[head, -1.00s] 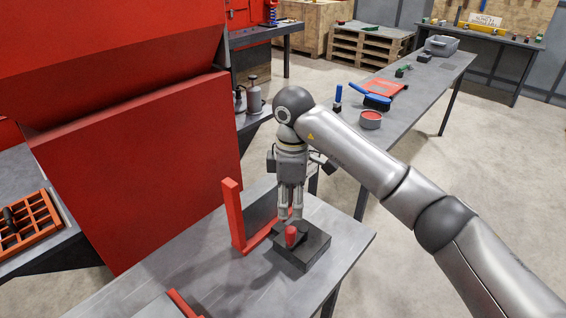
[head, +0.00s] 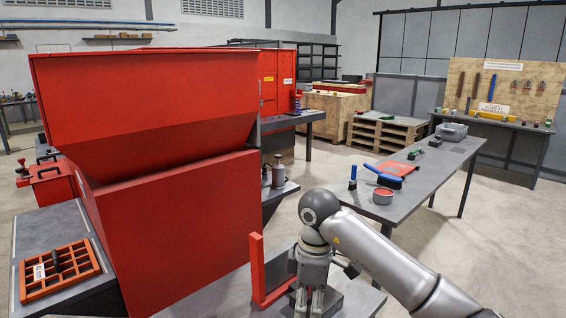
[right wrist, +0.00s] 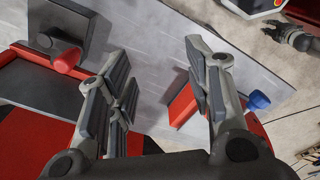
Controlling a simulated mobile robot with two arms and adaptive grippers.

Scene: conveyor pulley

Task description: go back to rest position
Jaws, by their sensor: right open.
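My right gripper (head: 317,300) points down over the near grey table in the head view, partly cut off by the bottom edge. In the right wrist view, the fingers of my right gripper (right wrist: 165,92) stand wide apart with nothing between them. A dark block (right wrist: 72,22) with a red knob (right wrist: 66,60) is at the upper left there, outside the fingers. In the head view the dark block is mostly hidden behind the gripper. A red upright bracket (head: 257,268) stands just left of the gripper. My left gripper does not show in the head view.
A big red hopper machine (head: 180,220) fills the left. A red divided tray (head: 60,268) is on a side bench. A long grey table (head: 425,178) to the right holds a red tin (head: 383,196), a blue brush (head: 385,178) and a grey bin (head: 451,131). Open floor lies further right.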

